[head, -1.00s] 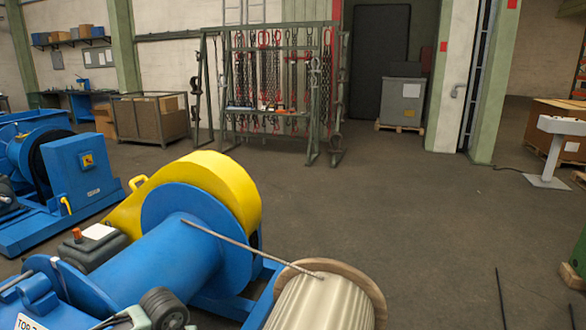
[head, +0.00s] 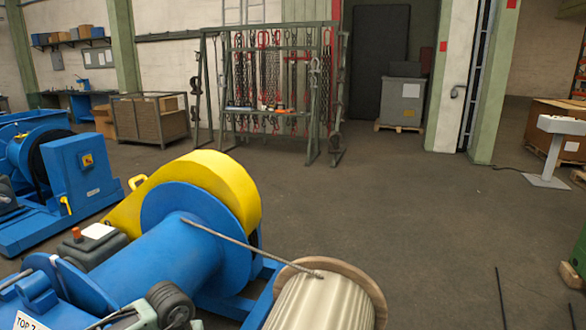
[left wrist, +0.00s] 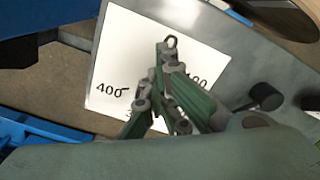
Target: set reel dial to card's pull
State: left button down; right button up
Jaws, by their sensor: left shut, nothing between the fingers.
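In the left wrist view a white dial face (left wrist: 125,60) with black numerals, "400" among them, lies on a grey plate. My left gripper (left wrist: 167,68) is shut and empty in front of it, covering its middle and some numerals. A small grey ring (left wrist: 171,41) shows just beyond the fingertips; I cannot tell whether they touch it. In the head view part of my left gripper (head: 170,303) shows at the bottom, beside the blue reel drum (head: 165,262); its fingertips are hidden. A white card (head: 32,323) reading "TOP 7" is cut off at the lower left. My right gripper is not seen.
A black knob (left wrist: 265,96) on a short stem stands right of the dial. A yellow guard (head: 225,178) and blue flange stand beyond the drum. A rope runs to a pale wooden-rimmed spool (head: 325,305). The floor beyond is clear, up to a chain rack (head: 270,112).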

pick_arm(q)
jog(key=shift+w+r+p, duration=0.15)
jog(key=shift+r+p, duration=0.3)
jog(key=shift+r, duration=0.15)
notch_tip(320, 180, up, 5)
jog(key=p, duration=0.3)
jog(key=shift+a, duration=0.1)
jog(key=shift+f, duration=0.1)
